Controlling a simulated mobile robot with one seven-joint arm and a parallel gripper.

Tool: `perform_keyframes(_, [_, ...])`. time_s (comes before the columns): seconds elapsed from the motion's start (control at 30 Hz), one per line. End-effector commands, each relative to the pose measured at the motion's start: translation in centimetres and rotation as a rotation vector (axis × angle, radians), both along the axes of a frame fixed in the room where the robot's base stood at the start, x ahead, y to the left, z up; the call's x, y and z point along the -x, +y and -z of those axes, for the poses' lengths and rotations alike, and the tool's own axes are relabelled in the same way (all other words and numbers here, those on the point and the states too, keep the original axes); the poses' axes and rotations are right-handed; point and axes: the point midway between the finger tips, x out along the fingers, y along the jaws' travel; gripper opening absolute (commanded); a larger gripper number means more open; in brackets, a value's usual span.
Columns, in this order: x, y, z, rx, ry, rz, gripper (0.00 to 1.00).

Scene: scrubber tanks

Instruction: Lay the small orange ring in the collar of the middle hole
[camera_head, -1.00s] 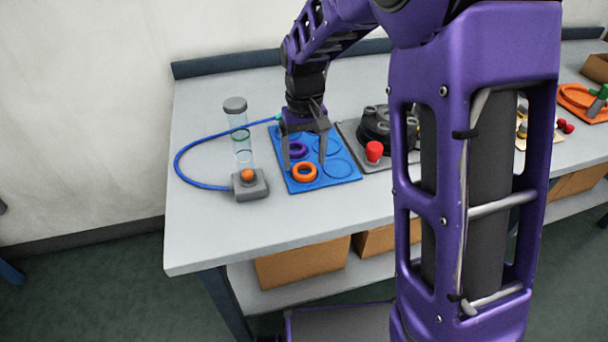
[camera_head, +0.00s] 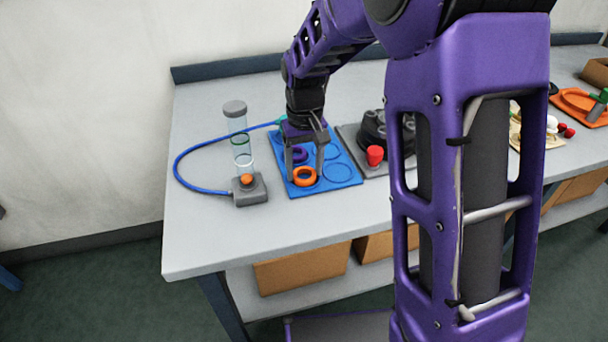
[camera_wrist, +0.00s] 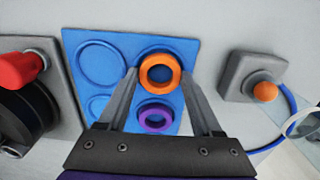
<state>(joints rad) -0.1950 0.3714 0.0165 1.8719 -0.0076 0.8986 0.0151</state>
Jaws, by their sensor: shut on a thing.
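The orange ring (camera_head: 305,184) lies at the near left recess of a blue tray (camera_head: 358,184); whether it is lifted clear of the tray I cannot tell. My gripper (camera_head: 305,176) points down with its two fingers shut on opposite sides of this ring. In the wrist view the orange ring (camera_wrist: 160,88) sits between the fingertips of my gripper (camera_wrist: 160,74). A black round unit (camera_head: 372,130) with several grey raised parts stands right of the tray. Its middle hole and collar cannot be made out, as my arm covers part of it.
A purple ring (camera_head: 299,154) lies in the tray behind the orange one. A red knob (camera_head: 375,155) stands in front of the black unit. Left of the tray are a grey box with an orange button (camera_head: 247,178), a clear tube (camera_head: 240,142) and a blue hose (camera_head: 182,170).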

Motion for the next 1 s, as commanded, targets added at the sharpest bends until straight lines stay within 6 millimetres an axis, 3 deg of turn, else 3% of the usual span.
perform_keyframes(0.27, [0.0,0.0,-0.5,0.0,-0.001,0.0,0.0])
perform_keyframes(1.0, [0.0,0.0,-4.9,0.0,-0.001,0.0,0.0])
